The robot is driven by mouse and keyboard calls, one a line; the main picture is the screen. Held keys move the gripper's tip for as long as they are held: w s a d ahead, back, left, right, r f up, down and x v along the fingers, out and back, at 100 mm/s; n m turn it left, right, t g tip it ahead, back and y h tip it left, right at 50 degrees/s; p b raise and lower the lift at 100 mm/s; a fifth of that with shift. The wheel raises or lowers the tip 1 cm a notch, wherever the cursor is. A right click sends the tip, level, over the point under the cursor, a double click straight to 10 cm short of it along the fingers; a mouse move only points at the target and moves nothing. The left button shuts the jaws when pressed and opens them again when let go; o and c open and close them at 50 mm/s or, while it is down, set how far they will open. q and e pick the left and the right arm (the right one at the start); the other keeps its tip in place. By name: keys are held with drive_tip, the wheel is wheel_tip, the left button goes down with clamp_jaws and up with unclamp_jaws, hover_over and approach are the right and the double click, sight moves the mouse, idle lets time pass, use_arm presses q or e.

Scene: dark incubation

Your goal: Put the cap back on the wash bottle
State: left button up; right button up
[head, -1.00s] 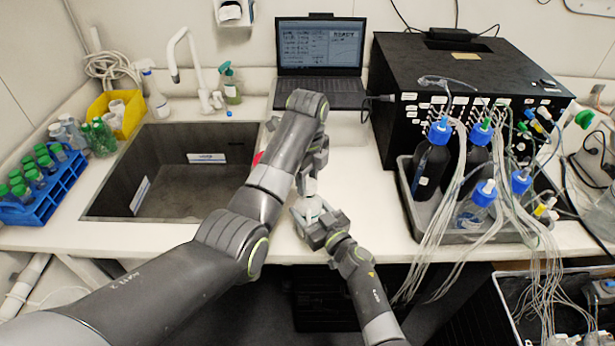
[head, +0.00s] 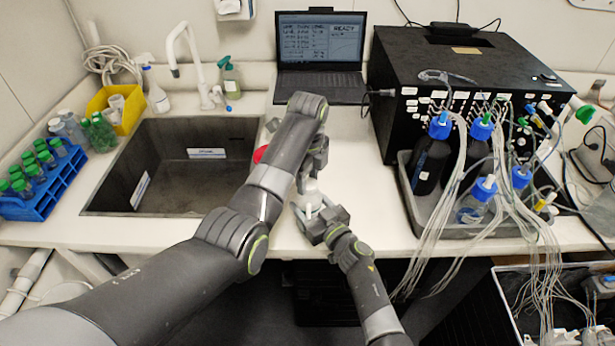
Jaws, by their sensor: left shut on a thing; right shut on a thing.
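My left gripper (head: 311,176) is above my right gripper (head: 316,214), close together over the front of the counter, right of the sink. A small pale piece, seemingly the cap (head: 311,187), shows just under the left gripper, which is shut on it. The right gripper is shut on a whitish thing, seemingly the wash bottle (head: 308,203), mostly hidden by the jaws. I cannot tell whether cap and bottle touch. A red thing (head: 260,154) lies partly hidden behind my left arm.
The sink (head: 186,206) is at left, with a blue tube rack (head: 45,190) beside it. A laptop (head: 320,50) stands at the back. At right are a black instrument (head: 460,60) and a tray (head: 405,200) of blue-capped bottles with hanging tubes. Counter between is mostly clear.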

use_arm(q)
drive_tip(key=shift+f, duration=0.4)
use_arm(e)
drive_tip(key=shift+f, duration=0.1)
clamp_jaws()
use_arm(q)
drive_tip(key=m, duration=0.7)
drive_tip(key=shift+w+d, duration=0.1)
drive_tip(key=m, duration=0.6)
drive_tip(key=shift+d, duration=0.1)
drive_tip(key=o, duration=0.9)
drive_tip(key=shift+o, duration=0.2)
